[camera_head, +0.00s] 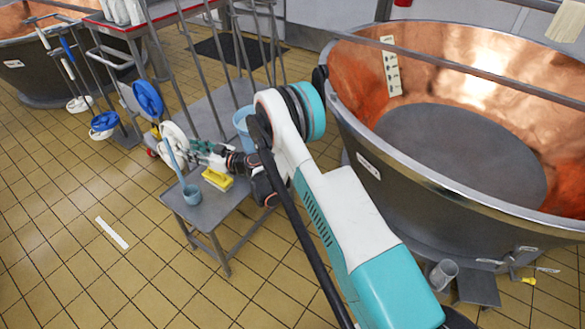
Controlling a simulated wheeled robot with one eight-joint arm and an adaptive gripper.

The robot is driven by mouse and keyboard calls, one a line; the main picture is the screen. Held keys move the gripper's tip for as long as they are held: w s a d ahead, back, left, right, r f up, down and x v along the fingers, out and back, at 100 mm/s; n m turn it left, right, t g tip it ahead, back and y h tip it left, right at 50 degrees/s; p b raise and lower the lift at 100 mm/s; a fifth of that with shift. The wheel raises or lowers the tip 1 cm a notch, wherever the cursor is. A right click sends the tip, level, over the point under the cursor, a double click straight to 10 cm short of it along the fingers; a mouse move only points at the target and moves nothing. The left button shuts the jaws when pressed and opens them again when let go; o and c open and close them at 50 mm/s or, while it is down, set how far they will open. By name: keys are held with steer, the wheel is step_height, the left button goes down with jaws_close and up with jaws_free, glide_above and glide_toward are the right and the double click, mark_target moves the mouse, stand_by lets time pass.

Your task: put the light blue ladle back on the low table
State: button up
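The light blue ladle (191,194) is near the left front part of the low grey table (218,211). Its cup is low and its long handle rises up and to the left. I cannot tell whether the cup rests on the table top or hangs just above it. My gripper (188,151) reaches in from the right, over the table, with its tip close to the ladle's handle. The fingers are small and blend with the white objects behind, so I cannot see whether they are closed around the handle.
A yellow brush or sponge (217,179) lies on the table right of the ladle. A light blue bucket (243,128) stands behind, partly hidden by my arm. A large copper vat (440,190) fills the right. Blue and white long-handled tools (148,98) stand at left. Tiled floor at left is mostly clear.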

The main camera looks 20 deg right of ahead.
steer(key=s+d+r+m+g+h, duration=0.1)
steer(key=s+d+r+h, duration=0.15)
steer(key=s+r, duration=0.45)
steer(key=s+d+r+m+g+h, duration=0.1)
steer(key=s+d+r, duration=0.2)
steer(key=r, duration=0.7)
steer(key=s+d+r+m+g+h, duration=0.1)
steer(key=s+d+r+m+h, duration=0.1)
steer(key=s+r, duration=0.55)
steer(key=s+d+m+h, duration=0.1)
steer(key=s+d, duration=0.4)
steer(key=s, duration=0.5)
steer(key=s+d+m+g+h, duration=0.1)
steer(key=s+d+h, duration=0.3)
steer(key=s, duration=0.6)
steer(key=s+d+m+g+h, duration=0.1)
steer(key=s+d+m+h, duration=0.1)
steer(key=s+d, duration=0.4)
steer(key=s+m, duration=0.1)
steer(key=s, duration=0.2)
steer(key=shift+s+d+r, duration=0.25)
steer(key=shift+s+d, duration=0.1)
steer(key=shift+s, duration=0.05)
steer(key=shift+h, duration=0.25)
